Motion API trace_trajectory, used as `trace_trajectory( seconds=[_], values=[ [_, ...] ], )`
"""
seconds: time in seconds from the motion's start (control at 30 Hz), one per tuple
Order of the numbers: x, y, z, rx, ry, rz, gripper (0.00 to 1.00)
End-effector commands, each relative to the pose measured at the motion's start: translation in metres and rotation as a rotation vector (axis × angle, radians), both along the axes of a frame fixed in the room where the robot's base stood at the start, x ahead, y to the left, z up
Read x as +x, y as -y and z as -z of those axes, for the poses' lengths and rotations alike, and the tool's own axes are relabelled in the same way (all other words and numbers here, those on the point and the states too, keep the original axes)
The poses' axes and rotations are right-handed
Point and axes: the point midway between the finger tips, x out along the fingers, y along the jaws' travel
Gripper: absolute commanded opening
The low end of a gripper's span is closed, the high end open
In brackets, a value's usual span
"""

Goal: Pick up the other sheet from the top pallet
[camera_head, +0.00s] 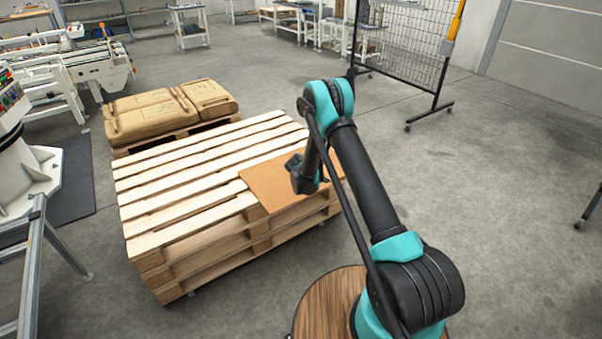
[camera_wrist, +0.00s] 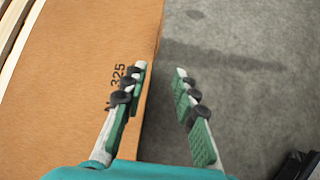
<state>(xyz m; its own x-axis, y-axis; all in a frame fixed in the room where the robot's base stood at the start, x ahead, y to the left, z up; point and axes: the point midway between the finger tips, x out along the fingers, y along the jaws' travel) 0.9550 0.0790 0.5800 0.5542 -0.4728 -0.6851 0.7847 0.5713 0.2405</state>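A flat brown sheet (camera_head: 262,187) lies on the right part of the top slatted wooden pallet (camera_head: 165,192), reaching its edge. In the wrist view the sheet (camera_wrist: 75,75) fills the left side, with printed dark marks reading about "325". My gripper (camera_wrist: 160,68) is open and empty, with green-padded fingers spread apart. The sheet's edge runs between the fingers: the left finger shows over the sheet, the right over the floor. I cannot tell the height gap or whether a finger touches the sheet. In the head view the fingers are hidden behind my arm.
The top pallet rests on a pallet stack. Brown sacks (camera_head: 165,110) lie on another pallet just behind it. A white machine (camera_head: 70,70) stands at the left, and a mesh fence panel (camera_head: 403,45) at the back.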

Motion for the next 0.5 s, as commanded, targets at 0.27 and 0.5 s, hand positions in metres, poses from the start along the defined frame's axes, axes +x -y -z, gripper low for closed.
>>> trace_trajectory(
  seconds=[0.27,0.5],
  values=[
    [0.031,0.028,0.040,0.002,0.000,0.004,0.28],
    [0.052,0.044,0.064,0.001,0.001,0.003,0.28]
  ],
)
